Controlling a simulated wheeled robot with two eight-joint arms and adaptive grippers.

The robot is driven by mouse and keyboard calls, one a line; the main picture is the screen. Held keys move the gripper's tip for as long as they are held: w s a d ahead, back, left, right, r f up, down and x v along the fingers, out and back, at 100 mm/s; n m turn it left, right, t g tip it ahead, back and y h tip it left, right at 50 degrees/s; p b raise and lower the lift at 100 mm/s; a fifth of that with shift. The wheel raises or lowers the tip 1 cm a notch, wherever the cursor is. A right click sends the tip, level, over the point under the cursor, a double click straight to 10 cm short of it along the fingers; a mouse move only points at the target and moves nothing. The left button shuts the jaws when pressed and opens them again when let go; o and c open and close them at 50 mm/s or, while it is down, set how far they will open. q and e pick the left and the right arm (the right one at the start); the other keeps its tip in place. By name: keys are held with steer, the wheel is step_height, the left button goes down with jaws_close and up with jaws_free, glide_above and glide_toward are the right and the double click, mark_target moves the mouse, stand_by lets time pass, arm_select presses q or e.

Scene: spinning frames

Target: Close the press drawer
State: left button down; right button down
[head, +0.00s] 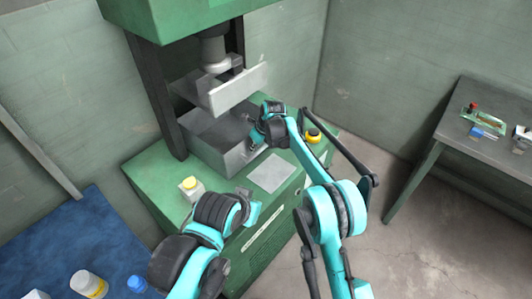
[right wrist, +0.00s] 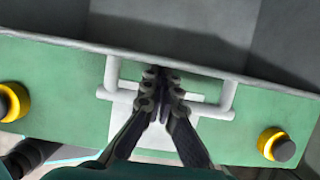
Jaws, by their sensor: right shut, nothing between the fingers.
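The press drawer (head: 225,155) is a grey open-topped box under the green press head (head: 185,15). It stands out over the green press base. In the right wrist view, the drawer's front wall (right wrist: 190,62) crosses the top, with a pale bar handle (right wrist: 212,110) on it. My right gripper (head: 256,142) is at the drawer's front. Its fingertips (right wrist: 161,75) are together and empty, overlapping the handle's middle and close to the front wall; contact cannot be told. My left gripper (head: 250,212) is lower, in front of the press base, mostly hidden by its wrist.
A blue-topped table (head: 80,240) with bottles is at left. A dark table (head: 490,155) with small items is at right.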

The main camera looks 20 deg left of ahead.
steer(key=shift+w+a+r, duration=0.1)
steer(key=shift+w+a, duration=0.1)
steer(key=shift+a, duration=0.3)
steer(key=shift+w+a, duration=0.15)
steer(key=shift+a, duration=0.35)
steer(key=v, duration=1.2)
steer(key=shift+d, duration=0.15)
